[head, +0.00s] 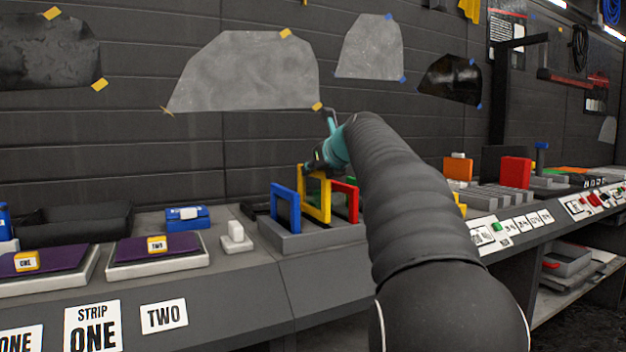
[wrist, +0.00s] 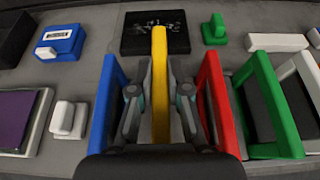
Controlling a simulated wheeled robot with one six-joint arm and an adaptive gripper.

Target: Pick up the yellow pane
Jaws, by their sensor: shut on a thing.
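The yellow pane (head: 326,200) is an upright yellow frame between the blue pane (head: 286,208) and the red pane (head: 352,203), over a grey rack (head: 290,240). Its top edge shows higher than its two neighbours in the head view. My gripper (head: 316,168) is at its top. In the wrist view my gripper (wrist: 160,95) has one finger on each side of the yellow pane (wrist: 160,60) and is shut on it. The blue pane (wrist: 110,100) and red pane (wrist: 214,95) stand close outside the fingers. I cannot tell whether the yellow pane's lower edge is clear of the rack.
A green pane (wrist: 265,105) stands right of the red one. A small white block (head: 236,237) and a blue box (head: 187,218) sit left of the rack. Purple pads on white trays (head: 150,265) lie further left. My arm hides the bench just right of the rack.

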